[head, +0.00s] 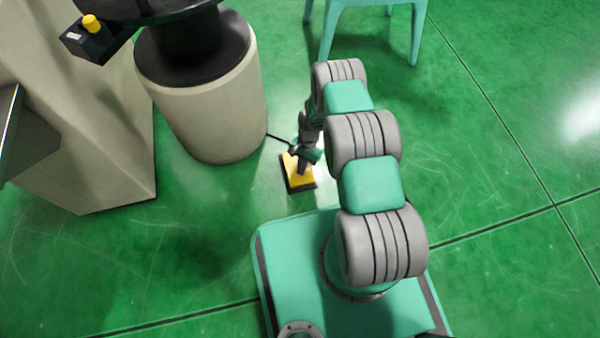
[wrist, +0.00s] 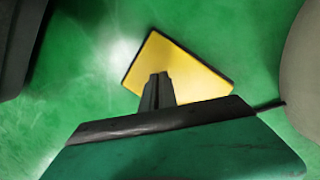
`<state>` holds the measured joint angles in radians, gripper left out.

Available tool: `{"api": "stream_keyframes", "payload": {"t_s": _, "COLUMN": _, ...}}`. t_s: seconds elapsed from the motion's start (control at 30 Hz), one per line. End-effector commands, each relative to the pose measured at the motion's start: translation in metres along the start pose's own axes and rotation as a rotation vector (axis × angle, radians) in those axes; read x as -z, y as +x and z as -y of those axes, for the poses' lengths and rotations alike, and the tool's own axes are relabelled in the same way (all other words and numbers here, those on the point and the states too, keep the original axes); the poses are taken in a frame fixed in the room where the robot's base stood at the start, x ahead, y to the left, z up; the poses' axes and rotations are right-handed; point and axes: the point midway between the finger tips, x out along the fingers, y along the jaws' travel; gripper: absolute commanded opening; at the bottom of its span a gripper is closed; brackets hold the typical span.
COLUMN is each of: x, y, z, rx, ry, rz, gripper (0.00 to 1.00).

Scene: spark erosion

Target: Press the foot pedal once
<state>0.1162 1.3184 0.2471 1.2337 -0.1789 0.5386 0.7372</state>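The foot pedal (head: 293,180) is a yellow plate on a black base, lying on the green floor just right of the pale cylindrical pedestal. My gripper (head: 303,172) reaches down over the pedal, and its tip covers part of the yellow plate. In the wrist view the yellow pedal (wrist: 188,76) fills the middle, and my gripper's fingers (wrist: 158,78) point at it, close together with no clear gap. Nothing shows between them. I cannot tell whether the fingertips touch the plate.
The pedestal (head: 215,110) stands left of the pedal, with a dark cable between them. A large beige machine body (head: 90,130) is further left, with a yellow button on a black box (head: 92,25). A teal stool or table (head: 330,35) stands behind. The floor at right is clear.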

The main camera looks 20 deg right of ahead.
Motion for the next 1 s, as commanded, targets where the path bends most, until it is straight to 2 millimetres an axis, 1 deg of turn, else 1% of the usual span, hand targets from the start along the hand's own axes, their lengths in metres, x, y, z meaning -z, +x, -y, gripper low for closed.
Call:
{"api": "stream_keyframes", "payload": {"t_s": 0.03, "x": 0.008, "y": -0.002, "z": 0.002, "rx": 0.006, "ry": 0.002, "rz": -0.009, "gripper": 0.00}}
{"api": "stream_keyframes", "payload": {"t_s": 0.1, "x": 0.018, "y": -0.006, "z": 0.002, "rx": 0.008, "ry": 0.004, "rz": -0.012, "gripper": 0.00}}
{"api": "stream_keyframes", "payload": {"t_s": 0.2, "x": 0.029, "y": -0.013, "z": 0.002, "rx": 0.006, "ry": 0.002, "rz": -0.011, "gripper": 0.00}}
{"api": "stream_keyframes", "payload": {"t_s": 0.3, "x": 0.029, "y": -0.017, "z": 0.001, "rx": 0.003, "ry": 0.002, "rz": -0.007, "gripper": 0.00}}
{"api": "stream_keyframes", "payload": {"t_s": 0.47, "x": 0.028, "y": -0.018, "z": 0.001, "rx": 0.002, "ry": 0.002, "rz": -0.006, "gripper": 0.00}}
{"api": "stream_keyframes", "payload": {"t_s": 0.57, "x": 0.028, "y": -0.024, "z": 0.001, "rx": 0.003, "ry": 0.002, "rz": -0.006, "gripper": 0.00}}
{"api": "stream_keyframes", "payload": {"t_s": 0.67, "x": 0.028, "y": -0.040, "z": 0.001, "rx": 0.004, "ry": 0.002, "rz": -0.008, "gripper": 0.00}}
{"api": "stream_keyframes", "payload": {"t_s": 0.8, "x": 0.028, "y": -0.070, "z": 0.001, "rx": 0.005, "ry": 0.002, "rz": -0.009, "gripper": 0.00}}
{"api": "stream_keyframes", "payload": {"t_s": 0.9, "x": 0.028, "y": -0.085, "z": 0.001, "rx": 0.005, "ry": 0.001, "rz": -0.008, "gripper": 0.00}}
{"api": "stream_keyframes", "payload": {"t_s": 1.0, "x": 0.027, "y": -0.094, "z": 0.001, "rx": 0.003, "ry": 0.001, "rz": -0.007, "gripper": 0.00}}
